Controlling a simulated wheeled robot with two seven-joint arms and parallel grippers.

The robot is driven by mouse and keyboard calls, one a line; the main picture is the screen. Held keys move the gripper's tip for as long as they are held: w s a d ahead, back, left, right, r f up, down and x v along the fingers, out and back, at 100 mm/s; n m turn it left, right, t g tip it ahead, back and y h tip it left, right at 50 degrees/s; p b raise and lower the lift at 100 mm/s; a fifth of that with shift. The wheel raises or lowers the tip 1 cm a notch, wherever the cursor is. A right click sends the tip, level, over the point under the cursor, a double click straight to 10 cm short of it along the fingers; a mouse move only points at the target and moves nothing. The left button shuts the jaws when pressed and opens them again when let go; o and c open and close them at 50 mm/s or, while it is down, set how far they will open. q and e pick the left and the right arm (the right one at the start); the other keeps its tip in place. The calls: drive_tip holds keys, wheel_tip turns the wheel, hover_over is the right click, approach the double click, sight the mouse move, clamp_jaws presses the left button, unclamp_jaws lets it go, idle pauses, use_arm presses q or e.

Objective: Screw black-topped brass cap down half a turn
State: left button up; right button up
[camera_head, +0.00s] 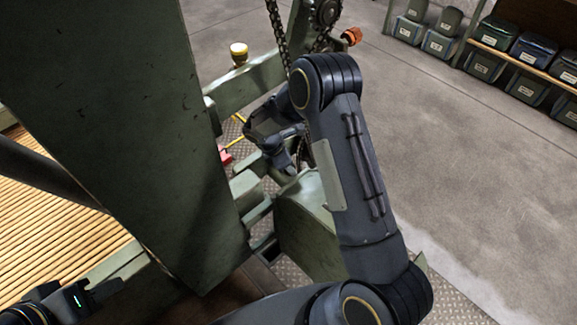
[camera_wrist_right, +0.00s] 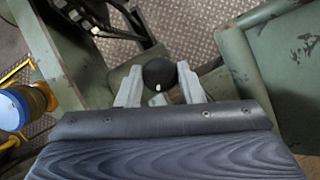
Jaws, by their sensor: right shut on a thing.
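A round black top with a small white mark (camera_wrist_right: 159,74) sits between the two pale fingers of my right gripper (camera_wrist_right: 160,86) in the right wrist view. The fingers are shut on it from both sides. No brass shows below the black top; its lower part is hidden. In the head view my right gripper (camera_head: 283,143) is low among the green frame parts, partly behind my right forearm, and the cap cannot be made out there. My left gripper (camera_head: 98,291) is at the lower left corner, apart from the cap; its fingers are too unclear to read.
A brass fitting with a pale top (camera_head: 238,51) stands on the green beam (camera_head: 252,80). A blue-topped yellow fitting (camera_wrist_right: 20,106) is left of my right gripper. A chain (camera_head: 278,28) hangs near my right arm. A large green panel (camera_head: 130,120) blocks the left. Shelved bins (camera_head: 487,67) stand far right.

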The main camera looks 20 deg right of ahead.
drive_tip(key=shift+w+d+m+g+b, duration=0.1)
drive_tip(key=shift+m+g+b, duration=0.4)
drive_tip(key=shift+m, duration=0.8)
drive_tip(key=o, duration=1)
